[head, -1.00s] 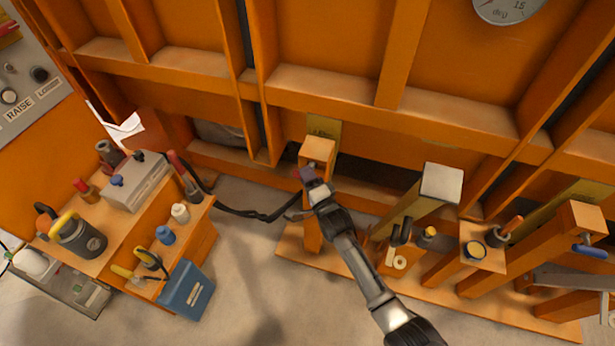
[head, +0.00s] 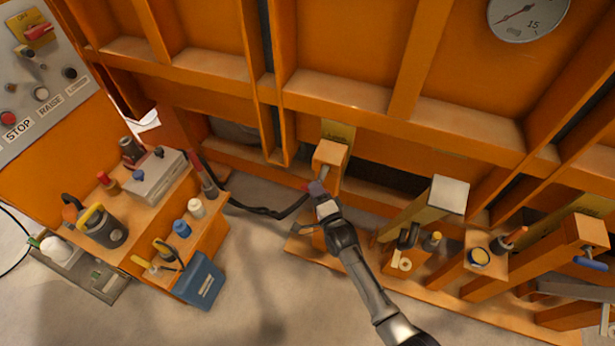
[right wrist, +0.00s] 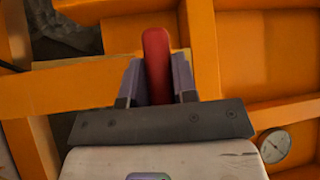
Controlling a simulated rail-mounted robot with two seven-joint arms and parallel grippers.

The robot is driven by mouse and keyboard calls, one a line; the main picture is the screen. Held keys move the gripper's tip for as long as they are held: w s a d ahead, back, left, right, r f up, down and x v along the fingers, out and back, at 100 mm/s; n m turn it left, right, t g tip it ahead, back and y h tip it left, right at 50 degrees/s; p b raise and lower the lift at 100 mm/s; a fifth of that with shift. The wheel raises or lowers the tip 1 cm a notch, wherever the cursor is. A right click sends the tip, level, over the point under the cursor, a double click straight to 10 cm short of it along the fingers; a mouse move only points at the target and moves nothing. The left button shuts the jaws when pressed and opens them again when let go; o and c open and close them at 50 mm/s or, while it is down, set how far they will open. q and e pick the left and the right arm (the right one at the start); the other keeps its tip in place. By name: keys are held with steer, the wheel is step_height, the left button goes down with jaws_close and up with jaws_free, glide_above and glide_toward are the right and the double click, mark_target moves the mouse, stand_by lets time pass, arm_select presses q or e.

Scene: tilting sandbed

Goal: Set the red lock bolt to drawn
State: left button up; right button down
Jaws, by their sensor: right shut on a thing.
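The red lock bolt's handle (right wrist: 157,65) stands between the two fingers of my right gripper (right wrist: 158,82) in the right wrist view, and the gripper is shut on it. In the head view my right gripper (head: 316,188) is at the near side of an orange post (head: 331,153). A short grey rod (head: 325,172) shows between the post's top and my fingers. Only a little red shows beside the fingers there, as they cover most of the handle. My left gripper is not in view.
A black cable (head: 265,211) runs left from near my gripper. To the right stand a white-topped post (head: 450,194) and small tools on orange blocks. A tool bench (head: 140,215) with a blue bin (head: 200,281) is at left. The orange frame rises behind.

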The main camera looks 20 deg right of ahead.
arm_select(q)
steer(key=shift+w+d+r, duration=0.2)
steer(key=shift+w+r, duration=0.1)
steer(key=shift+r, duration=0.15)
arm_select(e)
steer(key=shift+s+a+r, duration=0.2)
steer(key=shift+s+a, duration=0.15)
steer(key=shift+a, duration=0.1)
steer(key=c, duration=1.3)
jaws_free()
steer(key=shift+o, duration=1.4)
steer(key=shift+s+a+f, duration=0.1)
steer(key=shift+s+f, duration=0.05)
steer(key=shift+s, duration=0.05)
steer(key=shift+o, duration=0.5)
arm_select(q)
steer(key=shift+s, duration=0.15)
arm_select(e)
steer(key=shift+w, duration=0.1)
arm_select(q)
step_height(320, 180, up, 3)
steer(key=p, duration=0.3)
arm_select(e)
steer(key=s+f, duration=0.2)
steer(key=s, duration=1.1)
steer(key=shift+s+d, duration=0.3)
steer(key=shift+s, duration=0.05)
